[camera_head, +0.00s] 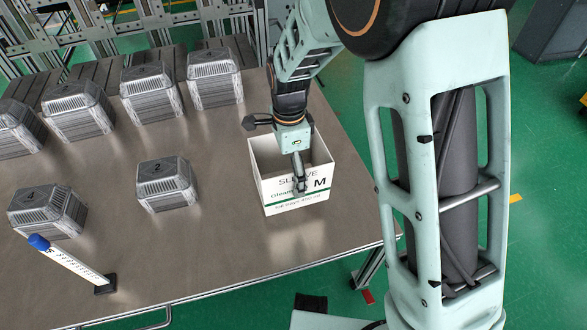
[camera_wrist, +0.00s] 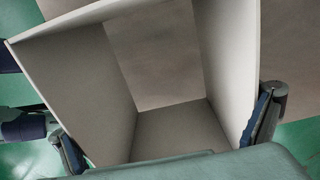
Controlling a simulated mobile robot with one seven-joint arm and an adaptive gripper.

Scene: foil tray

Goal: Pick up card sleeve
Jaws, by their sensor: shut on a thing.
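The card sleeve (camera_head: 318,198) is a white open-topped box with a green stripe, "SLEEVE" and a large "M" on its near face. It is upright at the right part of the table in the head view. My gripper (camera_head: 298,178) comes down on it from above, with one finger against the printed near face; the other finger is hidden there. In the wrist view my gripper (camera_wrist: 168,135) has a finger on each side of the sleeve (camera_wrist: 75,88), closed on it. The brown table surface shows through the sleeve. I cannot tell whether the sleeve is off the table.
Several grey foil tray stacks stand on the brown table (camera_head: 225,215), including one marked 2 (camera_head: 167,184) left of the sleeve. The table's right edge is close to the sleeve.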

